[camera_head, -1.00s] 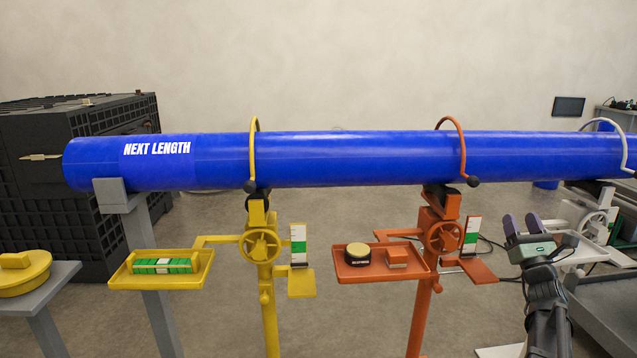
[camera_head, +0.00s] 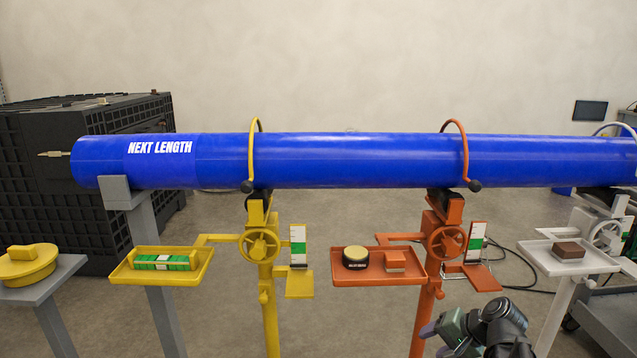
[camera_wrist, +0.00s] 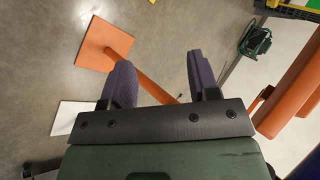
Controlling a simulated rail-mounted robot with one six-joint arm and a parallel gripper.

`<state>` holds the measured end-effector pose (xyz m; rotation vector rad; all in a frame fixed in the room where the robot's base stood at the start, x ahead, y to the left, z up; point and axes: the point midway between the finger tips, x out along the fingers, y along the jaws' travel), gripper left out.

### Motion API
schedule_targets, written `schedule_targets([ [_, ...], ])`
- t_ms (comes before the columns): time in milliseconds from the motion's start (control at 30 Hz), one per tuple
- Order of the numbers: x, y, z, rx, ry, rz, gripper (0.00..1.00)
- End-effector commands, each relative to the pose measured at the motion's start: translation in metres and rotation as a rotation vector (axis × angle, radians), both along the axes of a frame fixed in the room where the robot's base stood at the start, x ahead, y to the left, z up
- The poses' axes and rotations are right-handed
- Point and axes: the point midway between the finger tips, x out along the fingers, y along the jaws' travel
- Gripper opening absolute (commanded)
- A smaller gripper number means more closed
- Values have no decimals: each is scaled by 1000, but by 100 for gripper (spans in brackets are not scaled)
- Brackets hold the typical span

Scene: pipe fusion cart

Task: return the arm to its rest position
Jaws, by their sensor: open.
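My gripper (camera_wrist: 160,85) shows in the wrist view with its two purple-grey fingers apart and nothing between them. In the head view my gripper (camera_head: 432,338) is low at the lower right, beside the foot of the orange stand (camera_head: 425,310), partly cut by the bottom edge. In the wrist view an orange post (camera_wrist: 150,84) passes behind the fingers to a square orange base plate (camera_wrist: 103,43) on the floor. I cannot tell whether the gripper touches the post.
A long blue pipe (camera_head: 330,160) marked "NEXT LENGTH" lies across the stands. A yellow stand (camera_head: 269,310), an orange tray (camera_head: 378,264) and a white tray (camera_head: 570,258) hold small items. A dark crate (camera_head: 60,210) stands at left. Floor between yellow and orange stands is clear.

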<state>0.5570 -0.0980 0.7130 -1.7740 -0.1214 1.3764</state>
Motion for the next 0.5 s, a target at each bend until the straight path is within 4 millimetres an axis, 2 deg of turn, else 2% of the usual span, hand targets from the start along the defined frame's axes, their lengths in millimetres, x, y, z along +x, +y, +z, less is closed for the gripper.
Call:
schedule_targets([
  [33,-21,14,-14,-120,53,88,55],
  [100,-46,23,-29,-289,127,207,55],
  [233,-87,40,-43,-577,248,398,55],
  [333,-103,70,-44,-704,263,503,55],
  [400,-102,103,-44,-711,233,577,55],
  [500,-100,99,10,-708,235,568,55],
])
